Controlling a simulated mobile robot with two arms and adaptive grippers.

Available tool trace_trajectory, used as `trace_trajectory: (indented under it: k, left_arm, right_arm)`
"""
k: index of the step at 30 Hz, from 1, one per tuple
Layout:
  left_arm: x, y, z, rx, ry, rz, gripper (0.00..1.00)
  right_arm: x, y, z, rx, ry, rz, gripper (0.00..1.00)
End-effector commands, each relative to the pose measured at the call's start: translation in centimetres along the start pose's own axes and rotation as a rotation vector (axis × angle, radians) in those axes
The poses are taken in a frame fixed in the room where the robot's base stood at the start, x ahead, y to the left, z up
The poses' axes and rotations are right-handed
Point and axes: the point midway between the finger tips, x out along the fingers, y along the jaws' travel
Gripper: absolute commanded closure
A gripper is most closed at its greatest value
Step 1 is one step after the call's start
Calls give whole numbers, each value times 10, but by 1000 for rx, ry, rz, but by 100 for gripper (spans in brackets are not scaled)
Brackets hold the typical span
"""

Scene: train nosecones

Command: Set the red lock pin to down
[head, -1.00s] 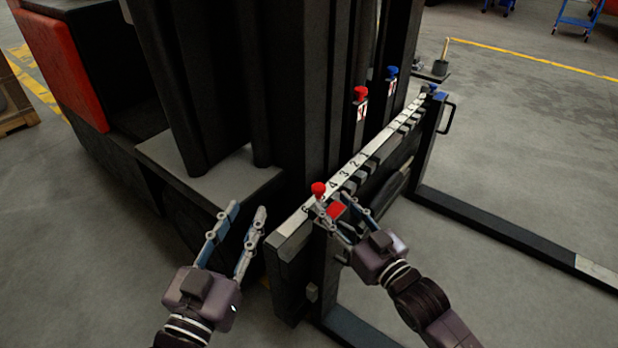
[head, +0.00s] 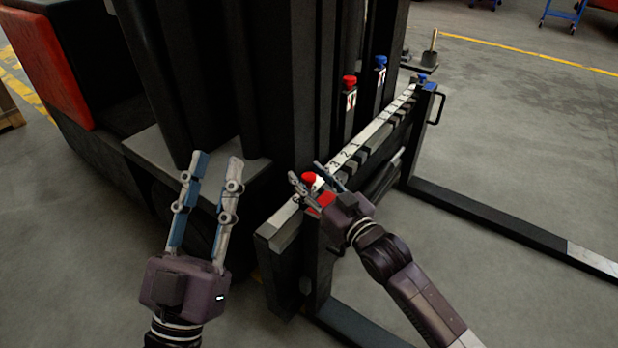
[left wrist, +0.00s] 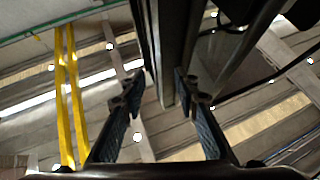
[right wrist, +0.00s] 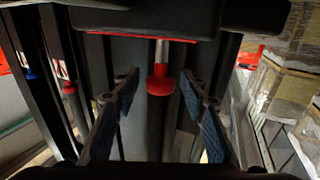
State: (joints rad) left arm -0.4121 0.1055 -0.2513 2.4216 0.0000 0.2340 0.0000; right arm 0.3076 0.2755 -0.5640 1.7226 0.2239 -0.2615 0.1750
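The red lock pin (head: 309,178) has a round red knob and sits on the near end of the numbered fork carriage bar (head: 285,216). In the right wrist view the knob (right wrist: 160,84) and a short pale shaft show between my fingers. My right gripper (head: 306,172) is open, with one finger on each side of the knob. A gap shows on both sides in the right wrist view (right wrist: 160,80), so the fingers are not closed on it. My left gripper (head: 217,158) is open and empty, left of the bar; its fingers also show apart in the left wrist view (left wrist: 158,78).
Another red knob (head: 349,82) and a blue knob (head: 380,62) stand on labelled posts by the mast. A second blue knob (head: 422,78) is at the bar's far end. A fork (head: 510,225) extends right over the floor. Dark mast columns (head: 300,80) stand behind the bar.

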Motion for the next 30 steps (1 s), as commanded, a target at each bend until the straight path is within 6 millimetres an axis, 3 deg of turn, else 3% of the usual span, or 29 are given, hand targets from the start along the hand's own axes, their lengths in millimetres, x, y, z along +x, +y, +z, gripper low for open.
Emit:
trace_trajectory:
  k: [6,17,26,30]
  left_arm:
    - [0,0,0,0,0,0,71]
    - [0,0,0,0,0,0,71]
    - [-1,0,1,0,2,0,71]
    - [-2,2,-19,-6,92,4,71]
  right_arm:
    - [0,0,0,0,0,0,61]
    - [0,0,0,0,0,0,100]
    - [0,0,6,1,-3,0,100]
    - [0,0,26,2,-4,0,100]
